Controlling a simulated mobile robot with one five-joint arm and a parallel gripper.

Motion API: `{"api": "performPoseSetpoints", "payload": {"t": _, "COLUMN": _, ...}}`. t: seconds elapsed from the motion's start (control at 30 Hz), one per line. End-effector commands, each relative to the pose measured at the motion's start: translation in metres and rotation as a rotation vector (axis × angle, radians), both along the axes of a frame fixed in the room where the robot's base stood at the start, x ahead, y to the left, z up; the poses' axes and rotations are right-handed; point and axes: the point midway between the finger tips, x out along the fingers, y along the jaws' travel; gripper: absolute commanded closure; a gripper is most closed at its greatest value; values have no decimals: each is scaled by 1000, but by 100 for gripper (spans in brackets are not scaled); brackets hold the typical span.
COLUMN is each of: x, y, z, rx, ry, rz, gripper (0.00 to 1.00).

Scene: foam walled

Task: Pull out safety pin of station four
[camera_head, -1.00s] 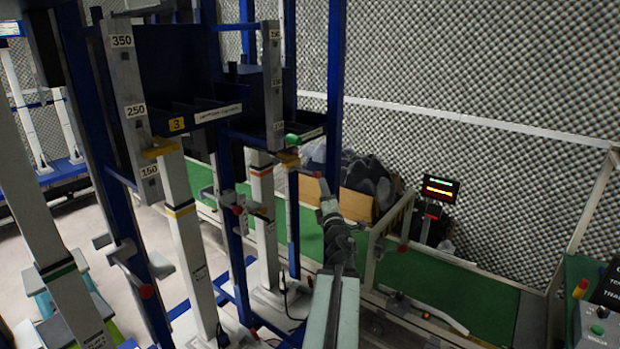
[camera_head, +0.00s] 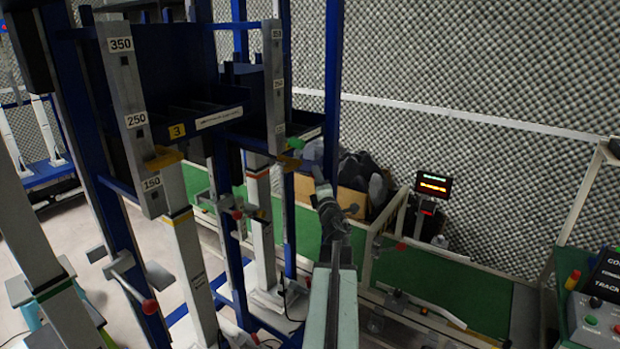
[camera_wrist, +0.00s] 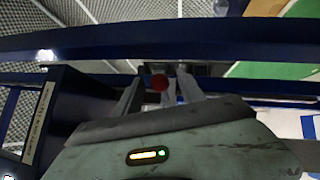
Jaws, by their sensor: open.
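A small red ball knob (camera_wrist: 160,83) shows in the wrist view, between the two fingers of my gripper (camera_wrist: 162,88). It looks like the end of a pin, but its shaft is hidden and I cannot tell whether the fingers touch it. In the head view my gripper (camera_head: 321,180) is at the blue post right of the rack, and the knob there is hidden. My gripper is open. No station number four is readable; a yellow label with 3 (camera_head: 177,131) is on the blue rack shelf (camera_head: 215,125).
Other red knobs are on a near lever (camera_head: 150,306) and a middle post (camera_head: 237,214). Blue beams (camera_wrist: 240,35) cross the wrist view close to my gripper. A lit display (camera_head: 433,185) stands behind a green conveyor (camera_head: 450,285). A control box (camera_head: 597,318) is at the right.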

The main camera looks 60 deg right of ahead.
Motion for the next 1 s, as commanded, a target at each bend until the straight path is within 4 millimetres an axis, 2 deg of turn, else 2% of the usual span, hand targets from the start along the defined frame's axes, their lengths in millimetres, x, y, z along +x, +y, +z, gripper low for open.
{"api": "performPoseSetpoints", "payload": {"t": 0.27, "x": 6, "y": 2, "z": 0, "rx": 0, "ry": -1, "rz": 8, "gripper": 54}}
{"api": "performPoseSetpoints", "payload": {"t": 0.43, "x": 7, "y": 3, "z": 0, "rx": 0, "ry": 0, "rz": 10, "gripper": 100}}
{"api": "performPoseSetpoints", "payload": {"t": 1.0, "x": 9, "y": 4, "z": 0, "rx": 0, "ry": 0, "rz": 12, "gripper": 100}}
